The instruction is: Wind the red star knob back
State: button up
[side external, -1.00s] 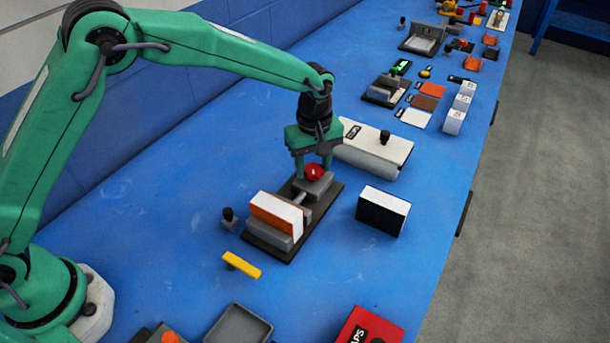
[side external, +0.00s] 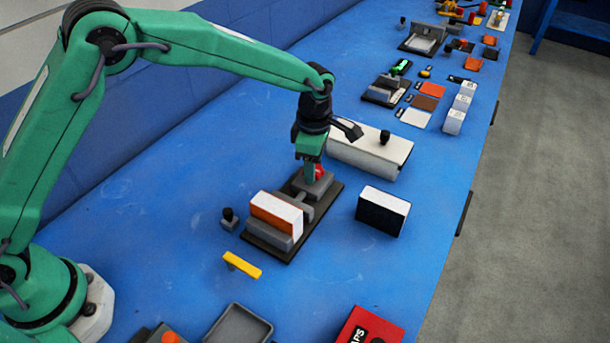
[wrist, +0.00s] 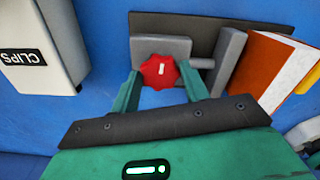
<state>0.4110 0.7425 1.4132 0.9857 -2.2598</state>
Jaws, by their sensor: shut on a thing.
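The red star knob (wrist: 158,71) sits on top of a grey block of the clamp fixture, with a white mark on its face. My gripper (wrist: 160,88) is shut on the knob, one green finger on each side. In the side view the knob (side external: 318,172) shows only partly beside my gripper (side external: 310,170). The grey clamp (side external: 312,187) stands on a dark base plate (side external: 258,232). A white and orange sandwich panel (side external: 276,214) stands upright in it, beside the grey jaw (wrist: 226,62).
A white box marked CLIPS (wrist: 57,45) lies behind the clamp; it also shows in the side view (side external: 370,155). A black and white block (side external: 382,211) stands to the right. A yellow piece (side external: 242,265) and a small black-knobbed part (side external: 230,218) lie at the left.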

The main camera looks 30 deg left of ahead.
jog(key=shift+r+n, duration=0.1)
jog(key=shift+n, duration=0.5)
jog(key=o, duration=1)
jog(key=shift+r, duration=0.1)
jog(key=shift+r, duration=3.75)
